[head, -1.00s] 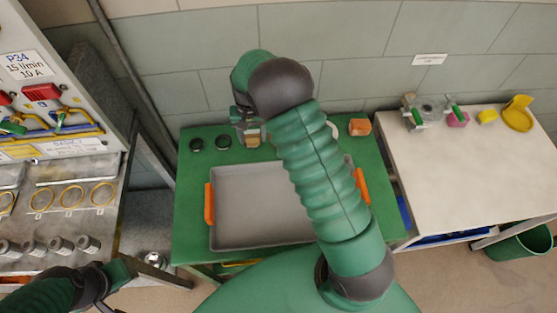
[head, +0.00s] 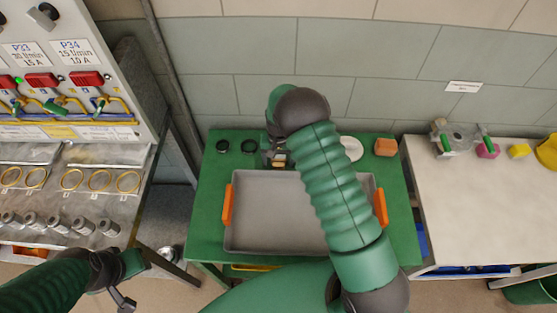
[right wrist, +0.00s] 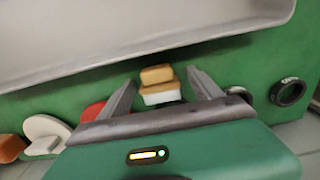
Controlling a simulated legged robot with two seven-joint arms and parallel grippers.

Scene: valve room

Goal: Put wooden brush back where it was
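The wooden brush (right wrist: 158,76), a small tan block with a white lower part, is between the two spread fingers of my right gripper (right wrist: 160,85) in the right wrist view. Gaps show between it and the fingers. In the head view, the brush (head: 279,160) shows as a small tan patch by my right gripper (head: 278,152), behind the grey tray's back edge. My right forearm hides part of the table there. My left gripper (head: 120,285) is at the lower left, away from the brush; its fingers are unclear.
The grey tray (head: 270,236) with orange handles fills the front of the green table (head: 208,205). Two black rings (head: 235,146) lie left of my right gripper. A white disc (head: 350,148) and an orange block (head: 385,147) lie right. A white table (head: 480,210) stands further right.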

